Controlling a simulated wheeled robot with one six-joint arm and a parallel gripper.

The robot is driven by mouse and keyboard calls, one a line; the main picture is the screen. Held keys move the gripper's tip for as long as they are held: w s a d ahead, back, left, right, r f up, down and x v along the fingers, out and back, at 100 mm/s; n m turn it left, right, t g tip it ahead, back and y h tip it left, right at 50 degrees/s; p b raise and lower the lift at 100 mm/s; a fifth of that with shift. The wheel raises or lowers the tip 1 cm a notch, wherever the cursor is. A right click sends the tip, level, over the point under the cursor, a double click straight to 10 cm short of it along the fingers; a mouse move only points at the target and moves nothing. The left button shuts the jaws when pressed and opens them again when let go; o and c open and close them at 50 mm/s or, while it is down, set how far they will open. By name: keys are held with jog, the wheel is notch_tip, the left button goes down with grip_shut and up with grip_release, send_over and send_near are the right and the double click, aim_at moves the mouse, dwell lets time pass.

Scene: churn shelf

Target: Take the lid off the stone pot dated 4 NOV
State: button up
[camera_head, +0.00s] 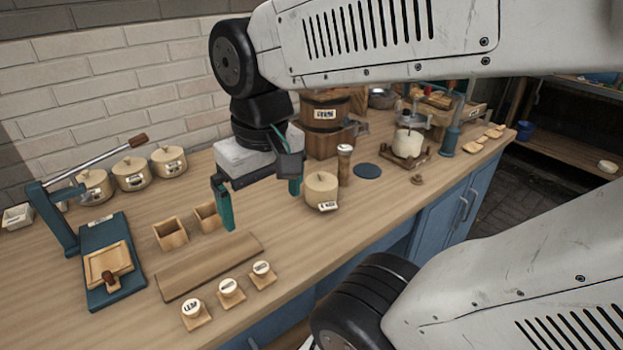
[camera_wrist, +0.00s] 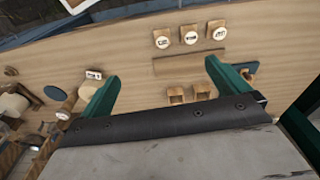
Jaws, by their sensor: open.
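Three beige lidded pots (camera_head: 131,175) with small tags stand in a row by the wall at the back left. Another beige lidded pot (camera_head: 321,188) with a white tag stands alone just right of my gripper; it also shows in the wrist view (camera_wrist: 88,89). The tags are too small to read surely, so I cannot tell which pot is dated 4 NOV. Every pot I see has its lid on. My gripper (camera_head: 260,200) points down above the counter, its two green fingers wide apart with nothing between them. In the wrist view the fingers (camera_wrist: 162,84) frame bare wood.
Two small wooden boxes (camera_head: 171,234), a wooden board (camera_head: 210,267) and three round labelled stamps (camera_head: 229,290) lie left and in front. A blue lever press (camera_head: 110,262) is at the far left. A wooden churn (camera_head: 325,140) and a blue disc (camera_head: 367,171) stand behind right.

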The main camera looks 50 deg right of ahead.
jog(key=w+d+f+m, duration=0.2)
jog(key=w+d+m, duration=0.55)
jog(key=d, duration=0.35)
jog(key=m+g, duration=0.1)
jog(key=m, duration=0.6)
send_over(322, 173)
notch_tip(322, 173, down, 8)
jog(key=shift+w+r, duration=0.15)
jog(key=shift+r, duration=0.05)
notch_tip(322, 173, down, 6)
jog(key=shift+f, duration=0.8)
jog(key=c, duration=1)
